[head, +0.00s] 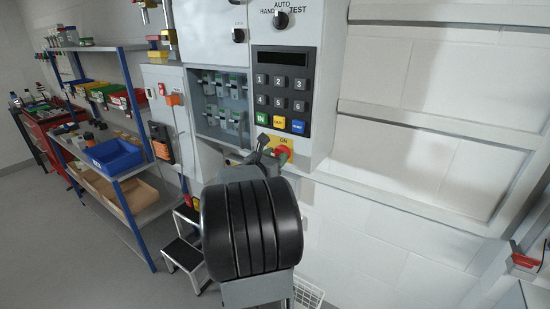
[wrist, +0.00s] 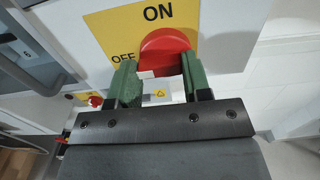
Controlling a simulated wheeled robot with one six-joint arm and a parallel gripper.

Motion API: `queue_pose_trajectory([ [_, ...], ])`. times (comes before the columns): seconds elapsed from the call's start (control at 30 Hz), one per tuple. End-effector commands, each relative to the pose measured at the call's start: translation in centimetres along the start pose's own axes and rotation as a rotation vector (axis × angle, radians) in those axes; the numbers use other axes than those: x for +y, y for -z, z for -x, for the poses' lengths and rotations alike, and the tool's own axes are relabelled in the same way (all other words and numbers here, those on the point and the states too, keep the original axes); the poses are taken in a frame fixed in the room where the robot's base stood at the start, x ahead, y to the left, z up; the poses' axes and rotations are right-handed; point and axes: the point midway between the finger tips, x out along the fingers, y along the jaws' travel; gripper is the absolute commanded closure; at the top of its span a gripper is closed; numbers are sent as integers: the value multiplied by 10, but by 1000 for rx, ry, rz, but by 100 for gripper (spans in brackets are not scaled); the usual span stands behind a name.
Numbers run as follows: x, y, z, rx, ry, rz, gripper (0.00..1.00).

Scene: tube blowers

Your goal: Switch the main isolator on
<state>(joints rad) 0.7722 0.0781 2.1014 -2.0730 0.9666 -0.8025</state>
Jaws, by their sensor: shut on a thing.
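The main isolator is a red rotary knob (wrist: 165,50) on a yellow plate (wrist: 125,30) marked ON at the top and OFF at the left, in the wrist view. My gripper (wrist: 158,85) has its two green fingers on either side of the knob's lower part and is shut on it. In the head view the red knob (head: 284,154) shows at the lower edge of the grey cabinet, partly hidden by my gripper (head: 268,150). The yellow plate carries the word ON above the knob. The knob's pointer is hard to make out.
A dark keypad panel (head: 282,92) sits just above the isolator, with a HAND/AUTO/TEST selector (head: 281,20) higher up. A breaker compartment (head: 221,105) is to the left. Shelves with a blue bin (head: 114,156) and a step stool (head: 184,250) stand farther left.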

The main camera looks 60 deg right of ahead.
Motion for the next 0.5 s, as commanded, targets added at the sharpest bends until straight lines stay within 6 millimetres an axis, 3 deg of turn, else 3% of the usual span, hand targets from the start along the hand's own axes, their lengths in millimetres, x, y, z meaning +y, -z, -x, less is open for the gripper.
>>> queue_pose_trajectory([
  [0.27, 0, 2, 0, -1, 1, -30, 79],
  [0.5, 0, 6, 0, -3, 0, -171, 79],
])
